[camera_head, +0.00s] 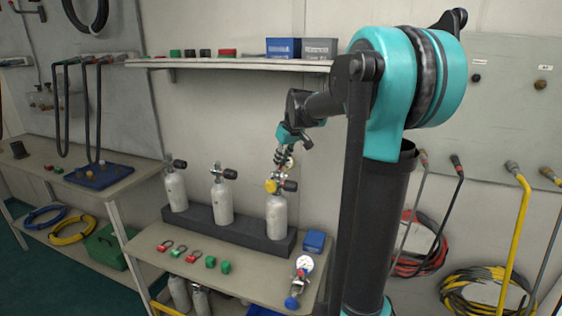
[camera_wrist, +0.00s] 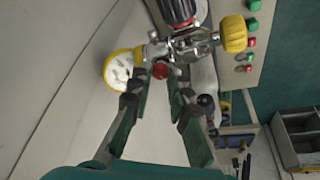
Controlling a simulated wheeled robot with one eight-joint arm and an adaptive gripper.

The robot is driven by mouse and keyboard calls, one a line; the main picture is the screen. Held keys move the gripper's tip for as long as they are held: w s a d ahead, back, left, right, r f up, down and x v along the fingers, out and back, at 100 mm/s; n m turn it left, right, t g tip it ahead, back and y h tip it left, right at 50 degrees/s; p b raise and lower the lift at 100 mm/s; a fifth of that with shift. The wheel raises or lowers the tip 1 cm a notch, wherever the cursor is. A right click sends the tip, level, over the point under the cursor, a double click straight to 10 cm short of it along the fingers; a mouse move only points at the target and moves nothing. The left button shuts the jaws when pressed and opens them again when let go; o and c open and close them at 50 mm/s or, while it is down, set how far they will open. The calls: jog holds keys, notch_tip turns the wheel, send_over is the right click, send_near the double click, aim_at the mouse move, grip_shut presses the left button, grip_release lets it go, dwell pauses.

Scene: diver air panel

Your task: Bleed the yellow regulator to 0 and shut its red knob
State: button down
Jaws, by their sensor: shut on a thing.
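The yellow regulator (camera_wrist: 190,44) is fitted at the top of the right-hand grey cylinder (camera_head: 276,218). Its round yellow knob (camera_wrist: 234,33) and yellow-rimmed gauge (camera_wrist: 122,68) show in the wrist view; the needle is too small to read. The small red knob (camera_wrist: 160,71) sits on the regulator's near side. My gripper (camera_wrist: 158,76) has its fingertips on either side of this red knob and is shut on it. In the head view my gripper (camera_head: 281,156) is just above the yellow knob (camera_head: 271,186), and the red knob is hidden there.
Two more cylinders (camera_head: 175,190) stand left in the dark rack (camera_head: 200,222). A blue regulator (camera_head: 293,302) with a gauge, a blue box (camera_head: 315,241) and several red and green pieces lie on the bench (camera_head: 235,278). A shelf (camera_head: 230,65) runs above.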

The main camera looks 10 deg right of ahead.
jog(key=shift+n, duration=0.5)
jog(key=shift+g, duration=0.3)
jog(key=c, duration=1.4)
grip_release()
jog(key=shift+r, duration=0.1)
jog(key=shift+s+d+r+y, duration=0.1)
jog(key=shift+d+r+y, duration=0.05)
jog(key=shift+r+y, duration=0.15)
jog(key=s+d, duration=0.2)
jog(key=s, duration=0.1)
jog(key=s+d+r, duration=0.1)
jog(key=s+d, duration=0.1)
jog(key=s, duration=0.2)
jog(key=s+d+r, duration=0.1)
jog(key=s+d, duration=0.2)
jog(key=shift+s, duration=0.4)
jog(key=shift+o, duration=0.2)
